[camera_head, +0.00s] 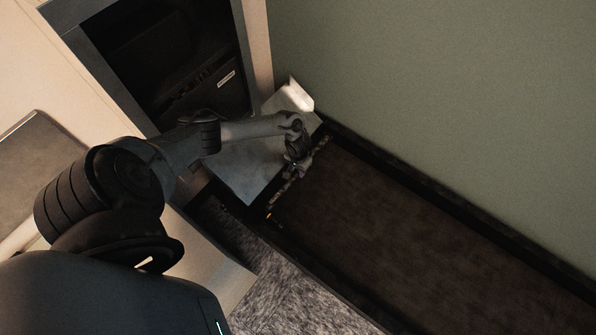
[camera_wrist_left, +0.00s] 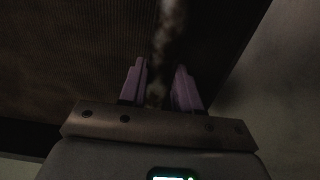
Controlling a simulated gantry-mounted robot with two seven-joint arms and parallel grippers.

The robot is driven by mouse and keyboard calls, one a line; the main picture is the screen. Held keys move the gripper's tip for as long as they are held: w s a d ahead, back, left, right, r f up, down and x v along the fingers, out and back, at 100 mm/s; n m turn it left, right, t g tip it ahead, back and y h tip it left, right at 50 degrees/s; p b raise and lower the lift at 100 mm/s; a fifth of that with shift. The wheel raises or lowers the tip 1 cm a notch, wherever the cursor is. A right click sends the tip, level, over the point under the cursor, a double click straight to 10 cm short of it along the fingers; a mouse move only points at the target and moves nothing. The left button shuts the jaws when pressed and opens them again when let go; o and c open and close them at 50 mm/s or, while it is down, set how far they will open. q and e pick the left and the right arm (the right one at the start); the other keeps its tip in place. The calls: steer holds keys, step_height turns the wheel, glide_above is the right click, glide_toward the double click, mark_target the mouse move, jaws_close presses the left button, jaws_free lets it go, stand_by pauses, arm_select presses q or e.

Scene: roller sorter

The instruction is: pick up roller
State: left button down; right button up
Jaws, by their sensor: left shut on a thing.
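The roller (camera_head: 278,196) is a thin, mottled grey-brown rod at the near end of the dark belt, lying between the belt and a pale metal plate. My left gripper (camera_head: 295,170) is over its middle and hides part of it. In the left wrist view, the roller (camera_wrist_left: 171,30) runs away from me between the two purple fingers of my left gripper (camera_wrist_left: 160,76), which are shut on it. The picture is dim, and I cannot tell whether the roller is clear of its seat. My right gripper is not in view.
The dark conveyor belt (camera_head: 420,245) stretches to the lower right, with a black rail along each side. A green wall (camera_head: 440,90) rises behind it. The metal plate (camera_head: 247,165) lies left of the roller. A dark open cabinet (camera_head: 180,60) stands at the upper left.

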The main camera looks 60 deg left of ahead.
arm_select(q)
steer(key=shift+r, duration=0.15)
step_height(320, 180, up, 14)
steer(key=p, duration=1.3)
steer(key=shift+r, duration=0.15)
steer(key=shift+w+d, duration=0.1)
